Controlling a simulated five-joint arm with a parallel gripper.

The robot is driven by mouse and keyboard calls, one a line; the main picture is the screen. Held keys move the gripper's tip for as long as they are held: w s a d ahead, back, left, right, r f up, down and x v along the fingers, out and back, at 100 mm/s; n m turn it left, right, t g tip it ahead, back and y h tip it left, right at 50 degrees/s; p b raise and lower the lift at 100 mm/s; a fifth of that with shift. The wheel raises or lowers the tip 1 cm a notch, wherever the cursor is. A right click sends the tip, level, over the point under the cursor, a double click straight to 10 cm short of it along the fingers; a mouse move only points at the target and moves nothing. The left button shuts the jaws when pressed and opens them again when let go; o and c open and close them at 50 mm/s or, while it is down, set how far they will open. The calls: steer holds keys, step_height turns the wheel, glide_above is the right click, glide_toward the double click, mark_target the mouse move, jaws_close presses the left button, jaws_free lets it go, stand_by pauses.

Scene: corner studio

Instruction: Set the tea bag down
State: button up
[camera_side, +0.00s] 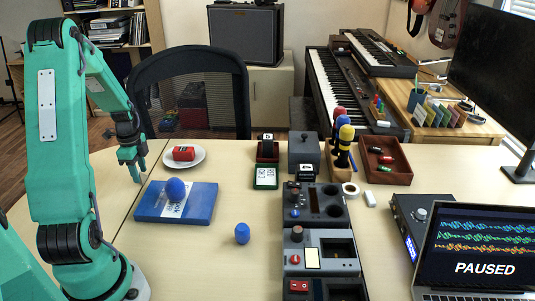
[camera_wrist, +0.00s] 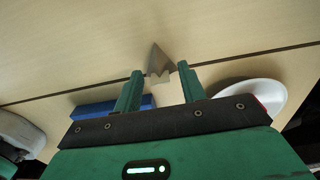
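A small grey-brown pointed thing with a pale lower edge, which looks like the tea bag (camera_wrist: 157,58), shows in the wrist view just beyond and between my fingertips. Gaps show between it and both fingers. I cannot tell whether it rests on the table or is above it. My gripper (camera_wrist: 162,76) has its two green fingers apart. In the side view my gripper (camera_side: 137,170) points down over the left of the table, left of the white plate.
A white plate (camera_side: 199,162) holds a red block (camera_side: 184,153). A blue case (camera_side: 204,206) with a blue egg-shaped thing (camera_side: 175,189) lies close in front of my gripper. Another blue piece (camera_side: 242,233) stands nearby. Dark equipment (camera_side: 317,245) fills the table's middle.

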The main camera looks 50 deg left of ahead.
steer(key=shift+r, duration=0.1)
step_height(320, 180, up, 12)
stand_by(0.8)
stand_by(0.4)
steer(key=w+d+r+n+t+y, duration=0.1)
steer(key=w+d+r+n, duration=0.3)
steer(key=d, duration=0.6)
steer(key=w+d+r+t, duration=0.1)
steer(key=w+d+r, duration=0.1)
steer(key=d+r, duration=0.5)
steer(key=s+d+n+t, duration=0.1)
steer(key=s+d+n, duration=0.1)
steer(key=d, duration=0.7)
steer(key=s+d+n+t+h, duration=0.1)
steer(key=s+d+n+t, duration=0.1)
steer(key=d, duration=0.6)
steer(key=shift+s+d+n+t, duration=0.3)
steer(key=shift+s+d+n, duration=0.15)
steer(key=shift+s, duration=0.9)
